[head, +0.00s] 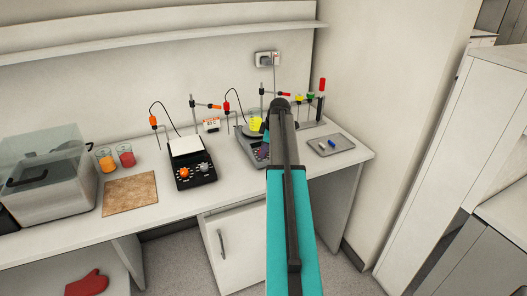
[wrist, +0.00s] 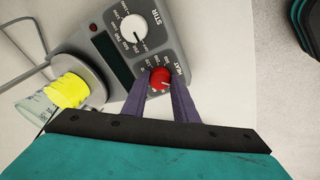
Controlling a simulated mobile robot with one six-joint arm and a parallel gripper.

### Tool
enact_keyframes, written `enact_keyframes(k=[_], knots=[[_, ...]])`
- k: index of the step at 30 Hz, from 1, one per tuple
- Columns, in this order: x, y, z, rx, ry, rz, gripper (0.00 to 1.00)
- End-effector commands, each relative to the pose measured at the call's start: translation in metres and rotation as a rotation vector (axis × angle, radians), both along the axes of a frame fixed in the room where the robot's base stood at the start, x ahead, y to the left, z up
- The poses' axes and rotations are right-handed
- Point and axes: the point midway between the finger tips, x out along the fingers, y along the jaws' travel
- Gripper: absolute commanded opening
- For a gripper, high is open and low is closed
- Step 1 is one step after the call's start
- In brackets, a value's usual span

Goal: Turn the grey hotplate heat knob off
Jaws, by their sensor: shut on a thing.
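The grey hotplate (wrist: 92,22) shows in the wrist view with a white STIR knob (wrist: 132,28) and a red HEAT knob (wrist: 160,77). My gripper (wrist: 159,88) has its two purple fingers on either side of the red heat knob, shut on it. The knob's pointer is too small to read surely. In the head view the grey hotplate (head: 245,155) stands on the bench, partly hidden behind my arm. A beaker of yellow liquid (head: 256,122) is on its plate; it also shows in the wrist view (wrist: 70,90).
A black hotplate (head: 195,172) with orange and white knobs stands to the left. A small grey tray (head: 330,144) with a blue and a white piece lies to the right. Orange (head: 106,160) and red (head: 126,156) beakers stand by a brown board (head: 130,192).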

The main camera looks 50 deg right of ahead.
Motion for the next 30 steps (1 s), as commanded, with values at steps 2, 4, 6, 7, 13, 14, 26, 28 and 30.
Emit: enact_keyframes(k=[2,4,6,7,13,14,26,28,30], knots=[[-0.001,0.0,0.0,0.0,0.001,0.001,0.04],[-0.001,0.0,0.0,0.0,0.001,0.0,0.04],[-0.001,0.0,0.0,0.0,0.001,0.0,0.04],[-0.001,0.0,0.0,0.0,0.001,0.0,0.04],[0.0,0.0,0.0,0.0,0.001,-0.001,0.45],[0.0,0.0,0.0,0.0,0.001,-0.001,0.45],[-0.002,0.0,0.005,-0.001,-0.001,-0.001,0.45],[-0.004,0.0,0.008,-0.001,-0.001,-0.002,0.45],[-0.006,0.0,0.013,0.0,-0.001,-0.002,0.45]])
